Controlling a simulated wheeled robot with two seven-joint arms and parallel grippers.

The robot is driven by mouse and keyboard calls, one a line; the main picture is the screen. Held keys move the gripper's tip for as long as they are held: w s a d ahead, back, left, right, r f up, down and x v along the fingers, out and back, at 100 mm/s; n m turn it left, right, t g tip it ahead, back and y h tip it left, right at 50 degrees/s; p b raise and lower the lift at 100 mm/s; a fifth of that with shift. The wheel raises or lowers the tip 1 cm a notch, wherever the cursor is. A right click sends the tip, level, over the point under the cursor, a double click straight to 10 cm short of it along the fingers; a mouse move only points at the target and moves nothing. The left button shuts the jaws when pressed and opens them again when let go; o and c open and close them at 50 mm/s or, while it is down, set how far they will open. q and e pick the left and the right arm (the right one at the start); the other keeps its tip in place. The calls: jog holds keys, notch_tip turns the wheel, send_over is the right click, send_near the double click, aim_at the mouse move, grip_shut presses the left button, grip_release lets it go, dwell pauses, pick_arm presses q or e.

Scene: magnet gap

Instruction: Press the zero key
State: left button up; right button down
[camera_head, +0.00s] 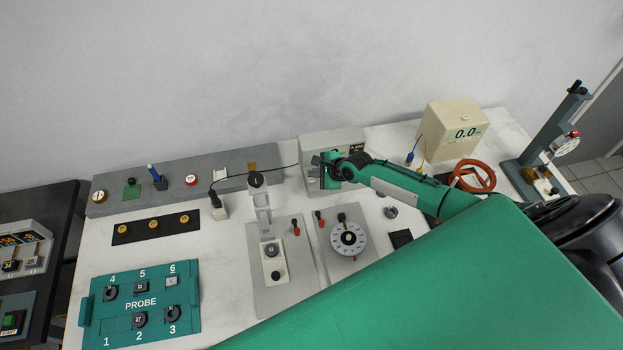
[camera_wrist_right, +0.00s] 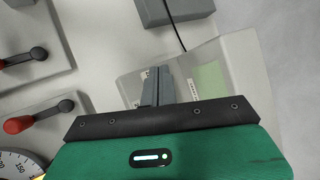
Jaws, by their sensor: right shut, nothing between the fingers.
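My right gripper (camera_head: 326,170) is shut and empty, held at the front of a pale grey box (camera_head: 318,145) at the back of the bench. In the right wrist view the closed fingertips (camera_wrist_right: 158,82) reach over the face of this box (camera_wrist_right: 205,60), which has a pale green panel and small markings. I cannot tell whether the fingertips touch it. The fingers and arm cover part of the box's front. I cannot make out the zero key; it may be behind the fingers. My left gripper is not in view.
A cream box (camera_head: 451,118) with a 0.0 display stands to the right. A dial plate (camera_head: 348,238), a grey fixture plate (camera_head: 285,285) and a green PROBE tray (camera_head: 190,322) lie in front. A black cable (camera_head: 240,178) runs to the grey box. White bench (camera_head: 222,255) shows between them.

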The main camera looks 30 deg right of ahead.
aim_at(315, 181)
notch_tip(315, 181, up, 3)
jog(key=shift+f+p, duration=0.15)
jog(key=shift+p, duration=1.1)
jog(key=shift+r+p, duration=0.95)
jog(key=shift+r, duration=0.25)
jog(key=shift+f, duration=0.1)
